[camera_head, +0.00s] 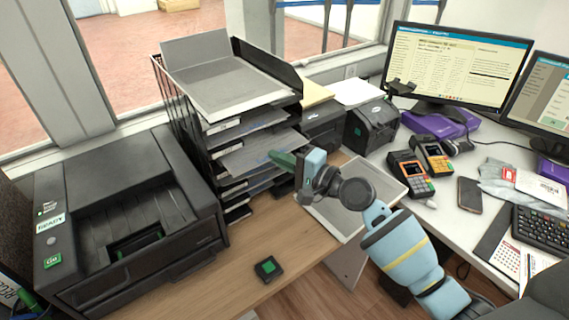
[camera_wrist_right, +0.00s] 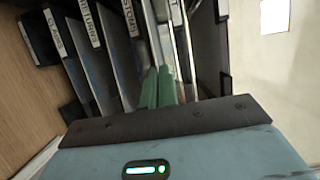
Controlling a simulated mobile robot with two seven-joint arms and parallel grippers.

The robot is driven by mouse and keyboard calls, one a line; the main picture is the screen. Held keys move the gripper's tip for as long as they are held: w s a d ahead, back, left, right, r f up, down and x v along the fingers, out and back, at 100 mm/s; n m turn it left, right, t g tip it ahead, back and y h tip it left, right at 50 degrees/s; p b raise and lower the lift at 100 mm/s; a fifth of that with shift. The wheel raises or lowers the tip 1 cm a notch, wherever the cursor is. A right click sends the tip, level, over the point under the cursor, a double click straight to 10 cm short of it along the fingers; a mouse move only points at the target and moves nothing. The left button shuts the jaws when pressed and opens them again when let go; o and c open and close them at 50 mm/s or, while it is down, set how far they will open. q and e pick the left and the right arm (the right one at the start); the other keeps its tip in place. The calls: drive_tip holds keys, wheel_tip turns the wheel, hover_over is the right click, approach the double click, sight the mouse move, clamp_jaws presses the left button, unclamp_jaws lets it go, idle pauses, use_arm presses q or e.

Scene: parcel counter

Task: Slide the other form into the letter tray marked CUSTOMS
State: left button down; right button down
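The black letter-tray stack (camera_head: 185,110) stands at the back left of the counter. My right gripper (camera_head: 283,158) is at the stack's right-hand open side. Its green fingers (camera_wrist_right: 160,84) are close together at a thin pale sheet, apparently the form (camera_head: 250,156), which reaches between the trays beside the CUSTOMS label. The fingers hide the sheet's near edge. I cannot tell which tray level it lies in. My left gripper is out of view.
A printer (camera_head: 125,205) stands left of the stack. A small black block with a green top (camera_head: 268,269) lies in front. A grey flat tray (camera_head: 385,180) lies behind my right arm. Card terminals (camera_head: 411,173) and a monitor (camera_head: 458,65) are to the right.

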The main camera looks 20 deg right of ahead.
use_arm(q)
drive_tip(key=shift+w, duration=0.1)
use_arm(e)
drive_tip(key=shift+w, duration=0.25)
drive_tip(key=c, duration=1.6)
unclamp_jaws()
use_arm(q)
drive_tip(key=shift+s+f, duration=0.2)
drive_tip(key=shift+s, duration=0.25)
use_arm(e)
drive_tip(key=shift+o, duration=1)
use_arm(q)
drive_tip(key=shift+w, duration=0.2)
use_arm(e)
drive_tip(key=shift+f, duration=0.15)
